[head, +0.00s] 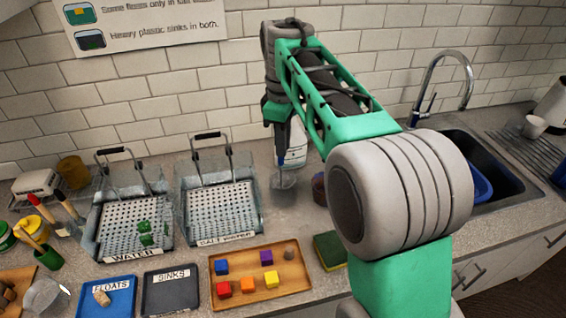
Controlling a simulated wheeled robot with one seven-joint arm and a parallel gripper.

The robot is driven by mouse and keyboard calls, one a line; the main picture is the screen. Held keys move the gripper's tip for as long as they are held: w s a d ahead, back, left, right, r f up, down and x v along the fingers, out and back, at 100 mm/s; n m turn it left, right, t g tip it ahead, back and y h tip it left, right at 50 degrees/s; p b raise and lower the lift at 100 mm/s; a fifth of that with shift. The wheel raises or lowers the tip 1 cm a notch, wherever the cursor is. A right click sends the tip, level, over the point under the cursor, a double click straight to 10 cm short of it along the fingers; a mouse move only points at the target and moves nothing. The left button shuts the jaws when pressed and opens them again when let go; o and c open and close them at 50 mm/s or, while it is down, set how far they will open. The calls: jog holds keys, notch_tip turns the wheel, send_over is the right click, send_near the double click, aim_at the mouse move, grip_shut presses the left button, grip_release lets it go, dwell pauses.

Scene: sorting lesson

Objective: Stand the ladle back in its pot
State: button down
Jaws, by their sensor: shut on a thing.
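My gripper (276,118) is above the back of the counter, right of the salt water tank, pointing down. It is shut on the ladle (281,157), a thin dark grey upright shape below the fingers. The ladle's lower end is at a small grey, see-through pot (284,181) on the counter. I cannot tell whether it is inside the pot or just behind it. The fingertips are small and dark here, and the ladle's upper part is hidden by them.
A white bottle (298,146) stands close behind the pot. A salt water tank (218,210) and a water tank (126,222) with perforated baskets stand left. A wooden tray (290,283) of coloured blocks and a sponge (330,250) lie in front. The sink (500,160) is right.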

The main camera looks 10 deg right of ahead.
notch_tip(320, 180, down, 4)
jog(key=shift+f, duration=0.1)
jog(key=shift+f, duration=0.15)
jog(key=c, duration=1.4)
grip_release()
